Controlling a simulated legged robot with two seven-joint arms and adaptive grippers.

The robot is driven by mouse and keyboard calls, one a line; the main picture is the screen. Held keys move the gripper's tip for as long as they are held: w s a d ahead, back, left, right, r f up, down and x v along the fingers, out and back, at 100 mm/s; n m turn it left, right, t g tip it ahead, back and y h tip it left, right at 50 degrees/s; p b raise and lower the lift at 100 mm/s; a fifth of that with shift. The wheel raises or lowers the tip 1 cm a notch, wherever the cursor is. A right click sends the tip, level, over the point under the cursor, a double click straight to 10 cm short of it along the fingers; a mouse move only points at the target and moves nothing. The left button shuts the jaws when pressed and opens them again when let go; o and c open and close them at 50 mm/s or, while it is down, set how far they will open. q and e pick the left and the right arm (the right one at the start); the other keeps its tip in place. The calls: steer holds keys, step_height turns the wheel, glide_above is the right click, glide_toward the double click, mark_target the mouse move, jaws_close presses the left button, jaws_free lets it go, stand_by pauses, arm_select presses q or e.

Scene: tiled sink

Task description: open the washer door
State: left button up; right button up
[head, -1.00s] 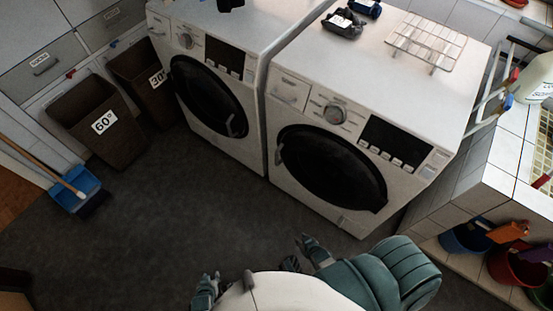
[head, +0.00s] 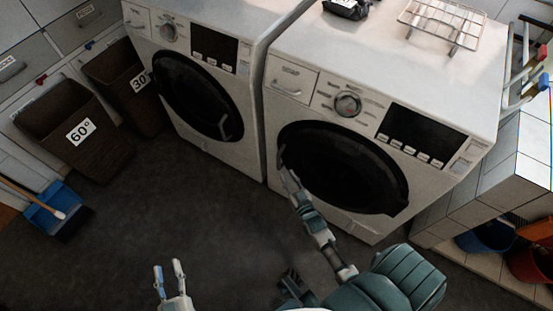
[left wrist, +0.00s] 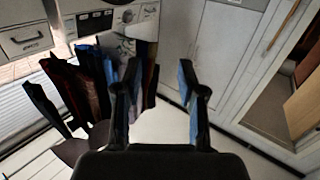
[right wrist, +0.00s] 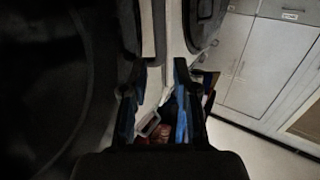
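Two white front-loading machines stand side by side in the head view. The right machine's round black door (head: 345,170) looks shut, with its handle (head: 281,156) on its left edge. My right gripper (head: 287,180) is at that left edge, just below the handle; contact cannot be told. In the right wrist view the right gripper's fingers (right wrist: 157,95) are apart, and the dark door (right wrist: 45,80) fills the left side. A small grey piece (right wrist: 150,125) shows between the fingers; I cannot tell if it is the handle. My left gripper (head: 170,268) is open and empty over the floor.
The left machine's door (head: 197,95) is also shut. Two brown bins (head: 75,150) and a blue dustpan (head: 55,208) stand at the left. A tiled ledge with buckets (head: 487,238) borders the right. A wire rack (head: 440,22) sits on the right machine. The floor in front is clear.

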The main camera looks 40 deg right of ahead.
mark_target(279, 161)
arm_select(q)
steer(key=shift+s+d+r+t+h+b, duration=0.15)
steer(key=shift+r+t+b, duration=0.2)
steer(key=shift+r+t, duration=0.45)
steer(key=shift+s+r+t+h+b, duration=0.1)
steer(key=shift+r+t+h+b, duration=0.15)
steer(key=shift+r+t, duration=0.6)
steer(key=shift+s+d+r+t+h+b, duration=0.15)
steer(key=shift+r+t+b, duration=0.25)
steer(key=shift+r+t, duration=0.4)
arm_select(e)
steer(key=shift+w+d, duration=0.3)
steer(key=shift+w, duration=1.25)
steer(key=shift+w+d, duration=0.35)
steer(key=shift+w, duration=1.15)
steer(key=shift+w+d, duration=0.3)
steer(key=shift+w, duration=1.25)
arm_select(q)
steer(key=shift+a+r, duration=0.1)
steer(key=shift+r, duration=0.05)
steer(key=shift+g, duration=0.25)
arm_select(e)
jaws_close()
